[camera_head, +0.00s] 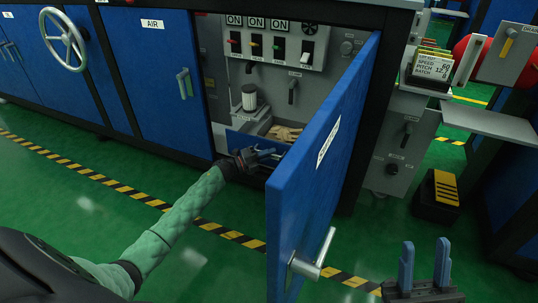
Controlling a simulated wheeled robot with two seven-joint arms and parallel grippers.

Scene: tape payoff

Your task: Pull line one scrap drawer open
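The scrap drawer (240,141) is a low blue-fronted box at the bottom of an open cabinet, with pale scraps (285,133) showing inside it. My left gripper (266,154) is at the front of the drawer, its blue fingers pointing right. The fingers are small and overlap the blue drawer front, so I cannot tell whether they hold its handle, which I cannot make out. The open blue door (325,150) hides the drawer's right part. My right gripper (425,263) is open and empty at the bottom right, its two fingers upright and well apart.
The door swings out toward me, its lever handle (313,266) near its lower edge. The cabinet holds switches and a white-topped canister (249,97). A closed AIR door (160,75) is at left. A black-and-yellow step (437,194) stands at right. Green floor is mostly clear.

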